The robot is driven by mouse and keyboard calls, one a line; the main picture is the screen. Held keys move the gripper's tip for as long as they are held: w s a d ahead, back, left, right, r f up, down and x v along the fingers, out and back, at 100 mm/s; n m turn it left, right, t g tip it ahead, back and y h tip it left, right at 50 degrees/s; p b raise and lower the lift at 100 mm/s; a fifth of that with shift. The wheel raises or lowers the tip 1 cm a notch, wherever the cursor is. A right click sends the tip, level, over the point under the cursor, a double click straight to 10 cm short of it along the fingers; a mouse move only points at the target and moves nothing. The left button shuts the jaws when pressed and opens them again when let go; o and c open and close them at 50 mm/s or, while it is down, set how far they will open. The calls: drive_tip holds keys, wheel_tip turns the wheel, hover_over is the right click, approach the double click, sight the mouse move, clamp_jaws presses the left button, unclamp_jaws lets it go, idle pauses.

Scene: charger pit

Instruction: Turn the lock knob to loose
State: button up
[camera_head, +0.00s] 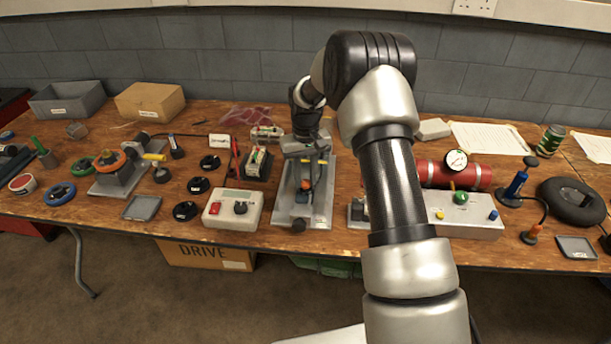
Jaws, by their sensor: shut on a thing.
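I cannot tell from this view which part is the lock knob, and no loose mark is readable. My gripper (304,172) reaches down into the back half of the fixture. It is shut on a small part there, which the gripper body and fixture largely hide.
A white box with a red switch and black knob (232,209) stands close left. A small red-and-white unit (258,163) is behind it. A red cylinder with a gauge (455,174) and a grey box with a green knob (465,215) are to the right, partly behind my arm.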

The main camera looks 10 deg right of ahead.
sight(305, 182)
drive_tip(key=shift+n, duration=2)
drive_tip(key=o, duration=1.1)
drive_tip(key=shift+c, duration=0.2)
drive_tip(key=shift+r, duration=0.1)
wheel_tip(305, 182, up, 17)
drive_tip(key=p, duration=0.2)
drive_tip(key=shift+r+p, duration=0.2)
drive_tip(key=shift+p, duration=0.1)
